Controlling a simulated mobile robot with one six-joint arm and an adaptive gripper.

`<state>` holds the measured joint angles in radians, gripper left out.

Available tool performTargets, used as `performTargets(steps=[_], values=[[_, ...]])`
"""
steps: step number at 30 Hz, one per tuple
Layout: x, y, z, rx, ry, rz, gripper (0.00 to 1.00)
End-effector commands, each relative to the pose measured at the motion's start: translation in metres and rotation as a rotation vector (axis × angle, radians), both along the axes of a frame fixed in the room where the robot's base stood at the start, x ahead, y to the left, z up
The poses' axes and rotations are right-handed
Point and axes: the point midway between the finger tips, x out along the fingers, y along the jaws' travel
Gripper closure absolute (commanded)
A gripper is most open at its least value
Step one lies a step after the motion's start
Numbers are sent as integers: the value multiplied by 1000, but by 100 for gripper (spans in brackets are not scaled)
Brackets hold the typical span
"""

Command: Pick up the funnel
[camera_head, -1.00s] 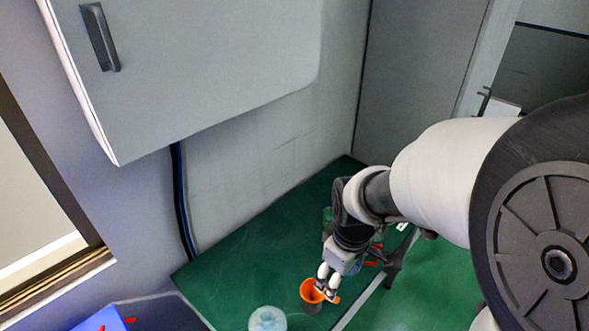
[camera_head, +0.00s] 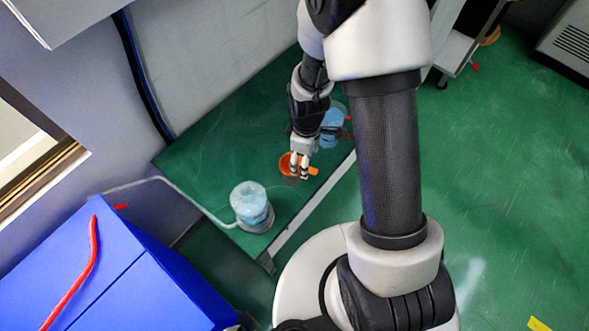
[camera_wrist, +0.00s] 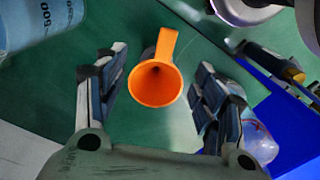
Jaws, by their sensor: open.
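The orange funnel (camera_head: 287,163) stands on the green table top (camera_head: 205,150), near its front edge, in the head view. In the wrist view the funnel (camera_wrist: 155,84) shows its round mouth and a flat handle tab pointing up in the picture. My gripper (camera_head: 299,172) is at the funnel, with its fingers pointing down. In the wrist view my gripper (camera_wrist: 158,92) is open, with one finger on each side of the funnel and gaps between. The funnel's lower part is hidden, and I cannot tell whether it sits in something.
A clear container with pale blue contents (camera_head: 252,207) and a tube stands left of the funnel. A blue container (camera_head: 333,125) stands behind my gripper. A large blue box (camera_head: 130,265) with a red handle is at the lower left. The wall lies behind the table.

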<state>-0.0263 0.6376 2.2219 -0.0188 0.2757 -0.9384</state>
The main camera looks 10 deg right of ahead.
Motion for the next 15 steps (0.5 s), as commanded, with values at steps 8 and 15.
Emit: performTargets(steps=[8, 15], values=[[-1, -1, -17, 0, 0, -1, 37], [-6, -3, -54, 0, 2, 0, 37]])
